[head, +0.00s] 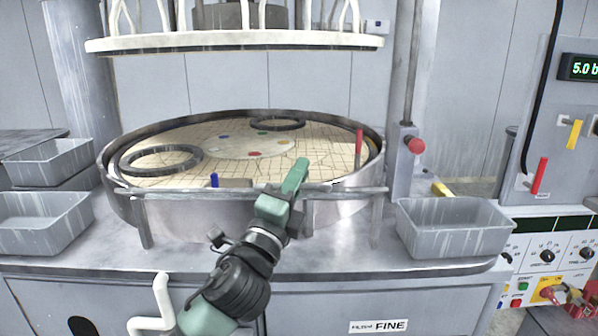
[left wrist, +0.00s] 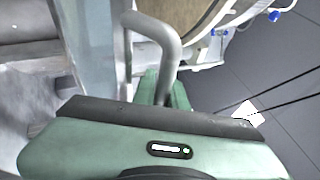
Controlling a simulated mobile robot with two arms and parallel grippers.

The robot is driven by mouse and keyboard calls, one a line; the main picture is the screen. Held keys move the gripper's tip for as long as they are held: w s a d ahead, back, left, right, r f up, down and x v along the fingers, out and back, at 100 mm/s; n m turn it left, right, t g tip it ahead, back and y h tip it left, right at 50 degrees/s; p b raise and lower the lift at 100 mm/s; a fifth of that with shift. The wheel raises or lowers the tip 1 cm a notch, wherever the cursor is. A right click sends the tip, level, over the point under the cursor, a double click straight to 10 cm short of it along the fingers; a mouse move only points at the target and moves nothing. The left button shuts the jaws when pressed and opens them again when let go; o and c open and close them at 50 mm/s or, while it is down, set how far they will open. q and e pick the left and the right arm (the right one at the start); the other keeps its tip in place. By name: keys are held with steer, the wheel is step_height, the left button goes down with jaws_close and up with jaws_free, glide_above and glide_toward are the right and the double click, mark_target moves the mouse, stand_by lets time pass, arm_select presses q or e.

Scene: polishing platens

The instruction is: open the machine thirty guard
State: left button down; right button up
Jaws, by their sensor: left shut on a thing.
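A round polishing platen (head: 210,146) with a pale, cracked face sits in a metal tub. A grey guard rail (head: 345,190) runs level across the front of the tub on short posts. My left gripper (head: 296,178), green, is at this rail, right of its middle, and is shut on it. In the left wrist view a bent grey bar (left wrist: 155,35) comes down to the green fingers (left wrist: 162,92); their grip on it is partly hidden by the gripper's body. No number thirty is readable. My right gripper is not in view.
Grey bins stand left (head: 45,220) and right (head: 455,228) of the tub. A white overhead ring (head: 235,41) hangs above the platen. Two dark rings (head: 160,160) lie on it. A post with a red knob (head: 416,146) and a control panel (head: 545,255) are at right.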

arm_select(q)
steer(key=shift+s+d+f+b, duration=0.1)
steer(key=shift+s+f+b, duration=0.45)
steer(key=shift+s+f, duration=1)
steer(key=shift+w+f, duration=0.15)
steer(key=c, duration=1.7)
jaws_free()
steer(key=shift+o, duration=1.2)
steer(key=shift+s+r, duration=0.25)
steer(key=shift+s, duration=0.3)
steer(key=shift+w+f, duration=0.15)
steer(key=shift+f, duration=0.1)
